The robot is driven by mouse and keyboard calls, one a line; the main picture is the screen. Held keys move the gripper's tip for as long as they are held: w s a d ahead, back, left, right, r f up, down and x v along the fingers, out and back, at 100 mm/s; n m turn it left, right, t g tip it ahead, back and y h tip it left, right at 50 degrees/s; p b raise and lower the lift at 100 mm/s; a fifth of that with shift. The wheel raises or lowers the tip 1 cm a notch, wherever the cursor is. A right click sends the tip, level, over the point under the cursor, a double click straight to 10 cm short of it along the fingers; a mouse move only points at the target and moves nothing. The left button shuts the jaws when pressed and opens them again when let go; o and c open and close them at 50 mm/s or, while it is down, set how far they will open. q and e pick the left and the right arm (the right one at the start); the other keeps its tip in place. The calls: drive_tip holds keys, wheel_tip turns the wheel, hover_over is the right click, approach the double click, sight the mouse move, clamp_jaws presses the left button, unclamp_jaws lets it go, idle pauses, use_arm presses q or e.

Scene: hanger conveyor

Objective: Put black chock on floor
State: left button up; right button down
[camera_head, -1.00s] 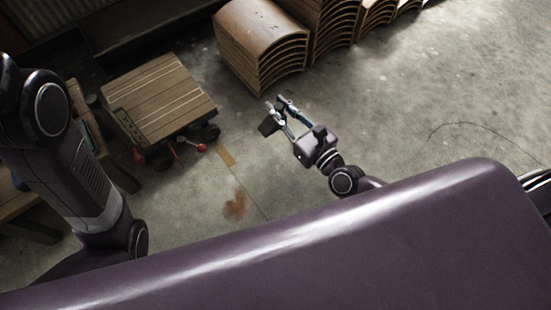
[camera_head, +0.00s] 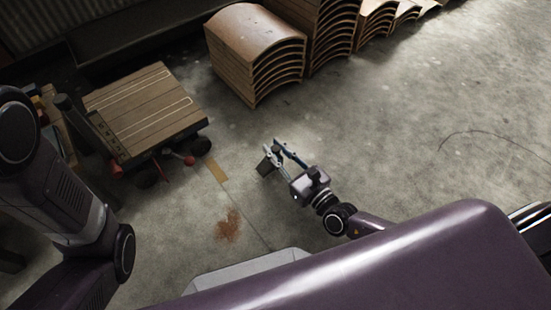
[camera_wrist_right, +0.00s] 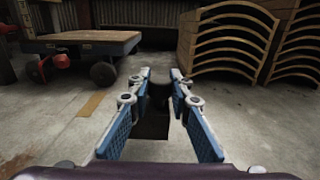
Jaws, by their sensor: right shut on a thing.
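The black chock (camera_head: 265,167) is a small dark block at the fingertips of my right gripper (camera_head: 276,155) in the head view. In the right wrist view the chock (camera_wrist_right: 153,122) shows dark between and beyond the blue-padded fingers of my right gripper (camera_wrist_right: 160,85). The gripper is shut on it, with a gap still showing between the finger pads. I cannot tell exactly how high the chock is above the concrete floor (camera_head: 370,150). My left arm comes in at the left of the head view, but its gripper is out of view.
A wooden-topped cart (camera_head: 145,105) with wheels and red parts stands to the left of the gripper. Stacks of curved wooden panels (camera_head: 255,50) stand at the back. An orange-brown stain (camera_head: 228,224) marks the floor. Open floor lies right of the gripper.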

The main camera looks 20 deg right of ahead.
wheel_tip(320, 180, down, 4)
drive_tip(key=shift+r+b, duration=0.25)
drive_tip(key=shift+b, duration=0.7)
drive_tip(key=shift+r, duration=0.15)
drive_tip(key=c, duration=1.8)
unclamp_jaws()
drive_tip(key=shift+f, duration=0.2)
drive_tip(key=shift+o, duration=0.2)
drive_tip(key=shift+r, duration=0.1)
drive_tip(key=shift+s+d+r+p, duration=0.1)
drive_tip(key=shift+s+p, duration=0.15)
drive_tip(key=shift+p, duration=0.05)
drive_tip(key=p+v, duration=0.4)
drive_tip(key=v, duration=0.6)
drive_tip(key=shift+s+d, duration=0.1)
drive_tip(key=shift+s, duration=0.25)
drive_tip(key=shift+s+d, duration=0.15)
drive_tip(key=shift+s, duration=0.2)
